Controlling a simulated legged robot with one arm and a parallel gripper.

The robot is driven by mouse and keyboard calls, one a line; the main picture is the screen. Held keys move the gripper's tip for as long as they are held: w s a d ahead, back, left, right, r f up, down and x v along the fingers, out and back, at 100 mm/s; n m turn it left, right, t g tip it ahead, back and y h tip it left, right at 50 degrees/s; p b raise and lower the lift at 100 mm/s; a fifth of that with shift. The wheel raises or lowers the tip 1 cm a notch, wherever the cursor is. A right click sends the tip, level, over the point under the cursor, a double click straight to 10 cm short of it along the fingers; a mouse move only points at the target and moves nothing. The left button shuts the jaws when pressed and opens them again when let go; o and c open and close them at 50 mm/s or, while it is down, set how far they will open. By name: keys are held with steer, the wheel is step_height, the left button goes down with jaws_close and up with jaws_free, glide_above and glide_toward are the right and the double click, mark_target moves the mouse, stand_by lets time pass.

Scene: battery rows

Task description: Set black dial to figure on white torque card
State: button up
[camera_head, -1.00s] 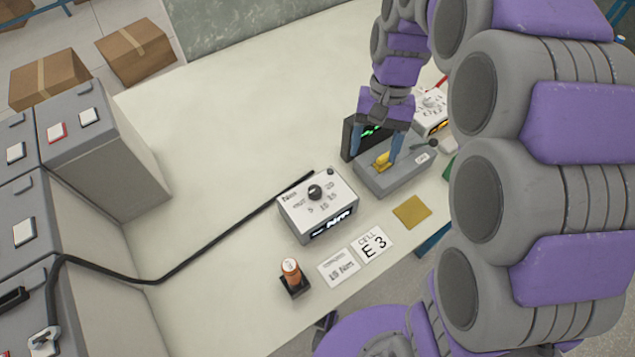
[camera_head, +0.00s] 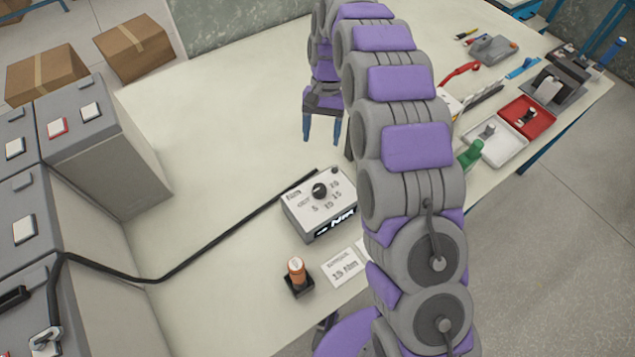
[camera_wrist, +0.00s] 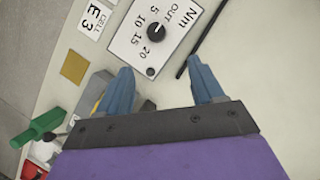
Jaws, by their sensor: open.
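The black dial (camera_head: 320,190) sits on top of a small white and grey box (camera_head: 318,232) with a lit display on its front side. Printed figures ring the dial; it also shows in the wrist view (camera_wrist: 156,32), where its white mark's exact aim is hard to read. The white torque card (camera_head: 343,267) lies in front of the box and seems to read 15 Nm. My gripper (camera_head: 322,130) is open and empty above the table, behind the box. In the wrist view my gripper (camera_wrist: 165,90) has its fingers apart, with the dial beyond them, untouched.
An orange-topped cylinder in a black holder (camera_head: 298,278) stands left of the card. A black cable (camera_head: 165,280) runs from the grey cabinets to behind the box. Red and white trays (camera_head: 527,118) and tools lie at right. The table's back left is clear.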

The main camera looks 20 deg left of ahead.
steer(key=b, duration=0.1)
glide_toward(319, 187)
steer(key=f, duration=0.1)
steer(key=b+x, duration=0.1)
steer(key=x, duration=0.6)
steer(key=shift+s+a, duration=0.1)
steer(key=shift+s, duration=0.05)
steer(key=shift+s+d+f, duration=0.2)
steer(key=shift+f, duration=0.2)
steer(key=shift+d, duration=0.15)
steer(key=c, duration=1)
steer(key=shift+c, duration=0.2)
